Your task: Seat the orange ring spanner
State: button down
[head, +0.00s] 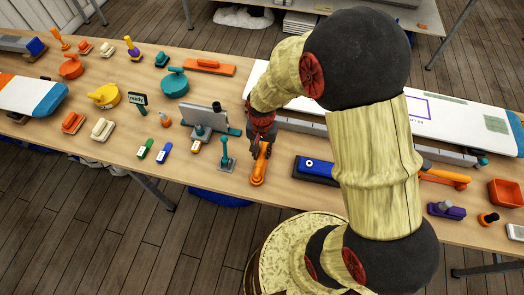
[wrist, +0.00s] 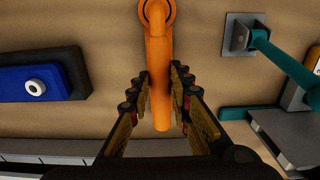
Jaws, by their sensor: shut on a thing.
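The orange ring spanner (wrist: 159,80) lies between my fingertips in the wrist view, its ring end at the top edge of the picture and its shaft pointing down toward my palm. In the head view the spanner (head: 260,168) is at the table's front edge side, its ring end nearest the front. My gripper (wrist: 158,82) is shut on the shaft; in the head view my gripper (head: 262,135) comes down from above. The ring's centre looks dark; I cannot tell whether it sits around anything or whether the spanner touches the table.
A blue block with a white round stud (wrist: 35,87) on a dark base stands left in the wrist view. A teal post on a grey plate (head: 226,155) stands close left in the head view. A grey stand (head: 205,118) is behind it. Bare wood lies around the spanner.

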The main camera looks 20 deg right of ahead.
aim_at(262, 153)
jog(key=shift+f, duration=0.3)
jog(key=c, duration=1.6)
grip_release()
jog(key=shift+o, duration=0.2)
jog(key=shift+r, duration=0.15)
notch_tip(262, 153, up, 12)
